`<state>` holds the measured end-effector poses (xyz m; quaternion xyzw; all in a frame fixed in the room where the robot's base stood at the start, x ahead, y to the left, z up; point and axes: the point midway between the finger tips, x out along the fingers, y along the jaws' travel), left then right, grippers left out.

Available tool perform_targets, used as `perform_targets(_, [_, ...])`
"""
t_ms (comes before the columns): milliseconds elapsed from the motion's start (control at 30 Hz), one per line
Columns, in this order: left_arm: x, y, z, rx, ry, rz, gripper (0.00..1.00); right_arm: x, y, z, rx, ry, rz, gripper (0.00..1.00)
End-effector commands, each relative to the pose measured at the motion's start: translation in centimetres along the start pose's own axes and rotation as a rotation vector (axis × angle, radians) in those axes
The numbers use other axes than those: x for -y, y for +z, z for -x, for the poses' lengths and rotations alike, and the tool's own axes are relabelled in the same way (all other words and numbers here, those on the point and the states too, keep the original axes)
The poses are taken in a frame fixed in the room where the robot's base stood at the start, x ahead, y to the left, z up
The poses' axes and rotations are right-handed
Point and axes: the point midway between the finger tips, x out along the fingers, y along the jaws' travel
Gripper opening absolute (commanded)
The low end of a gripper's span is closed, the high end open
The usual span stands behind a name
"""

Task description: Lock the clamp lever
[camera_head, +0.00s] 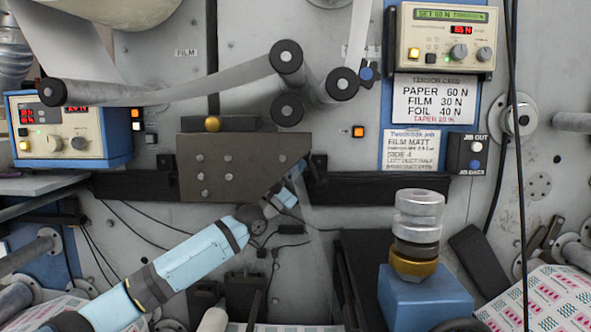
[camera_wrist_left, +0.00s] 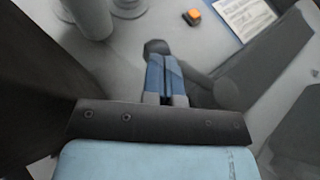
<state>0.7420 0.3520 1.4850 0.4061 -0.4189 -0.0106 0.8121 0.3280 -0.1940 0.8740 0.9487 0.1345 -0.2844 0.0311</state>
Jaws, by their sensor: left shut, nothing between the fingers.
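My left gripper (camera_head: 298,169) reaches up from the lower left to the right edge of a dark bolted plate (camera_head: 225,165). In the left wrist view its blue fingers (camera_wrist_left: 164,66) are together with nothing between them. A dark rounded knob (camera_wrist_left: 155,46) sits right at the fingertips; I cannot tell whether they touch. It may be the end of the clamp lever, but its shape and position are not clear. In the head view the gripper and plate hide most of that spot. My right gripper is not in view.
A dark rail (camera_head: 365,188) runs behind the plate. A brass knob (camera_head: 212,124) tops the plate, with rollers (camera_head: 287,57) above. A blue block (camera_head: 425,298) carrying a metal cylinder (camera_head: 418,213) stands at lower right. Black cables (camera_head: 516,150) hang at right.

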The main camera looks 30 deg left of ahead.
Motion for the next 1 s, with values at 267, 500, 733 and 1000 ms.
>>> perform_targets(267, [-0.1, 0.2, -0.4, 0.001, 0.003, 0.0, 0.0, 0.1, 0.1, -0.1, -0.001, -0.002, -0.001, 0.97])
perform_targets(500, [0.1, 0.6, -1.2, 0.002, 0.003, 0.001, 0.0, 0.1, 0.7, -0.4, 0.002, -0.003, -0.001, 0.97])
perform_targets(733, [0.2, 1.1, -2.4, 0.002, 0.003, -0.001, 0.0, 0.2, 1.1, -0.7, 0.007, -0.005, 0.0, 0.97])
perform_targets(1000, [0.7, 1.6, -3.4, 0.002, -0.111, -0.056, 0.0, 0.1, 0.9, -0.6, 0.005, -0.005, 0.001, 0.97])
